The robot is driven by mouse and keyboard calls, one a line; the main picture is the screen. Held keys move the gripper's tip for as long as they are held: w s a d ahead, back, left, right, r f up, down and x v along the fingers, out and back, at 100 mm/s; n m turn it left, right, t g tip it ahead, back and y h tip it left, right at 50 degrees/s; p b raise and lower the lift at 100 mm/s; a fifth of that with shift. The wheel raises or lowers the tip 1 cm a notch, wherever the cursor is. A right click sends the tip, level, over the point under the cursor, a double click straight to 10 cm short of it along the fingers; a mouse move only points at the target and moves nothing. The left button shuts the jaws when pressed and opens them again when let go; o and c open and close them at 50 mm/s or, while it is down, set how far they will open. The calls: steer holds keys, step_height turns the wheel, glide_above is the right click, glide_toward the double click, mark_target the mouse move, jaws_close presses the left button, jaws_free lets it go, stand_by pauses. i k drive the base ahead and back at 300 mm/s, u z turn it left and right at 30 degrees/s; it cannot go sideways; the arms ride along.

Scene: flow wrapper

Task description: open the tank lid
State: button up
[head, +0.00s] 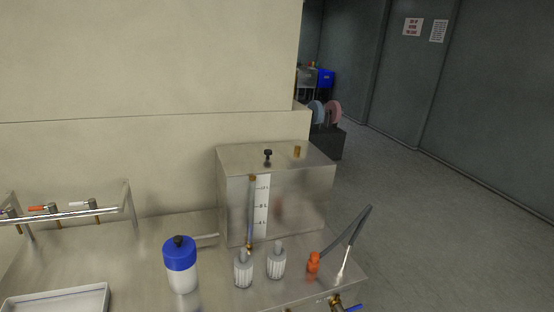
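The tank (298,208) is a metal box standing on the bench, right of centre in the head view. Its lid (240,158) is the flat top plate, and it looks closed. A small black knob (268,154) stands on the lid, with a brass fitting (297,151) to its right. A sight tube (251,212) with a marked white scale (262,207) runs up the tank's front. My gripper is not in view, so its state and its distance from the lid do not show.
A blue-capped white bottle (181,266), two ribbed white pieces (243,269) (276,261) and an orange fitting (313,262) stand before the tank. A valve rail (75,213) and white tray (58,301) are at left. A beige wall (150,160) rises behind. Open floor (440,210) lies right.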

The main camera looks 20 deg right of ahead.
mark_target(259, 158)
steer(key=k, duration=0.75)
steer(key=z, duration=0.6)
steer(key=i, duration=1.1)
steer(key=z, duration=0.45)
steer(key=i, duration=1.45)
steer(key=u, duration=0.7)
steer(key=i, duration=0.55)
steer(key=u, duration=0.35)
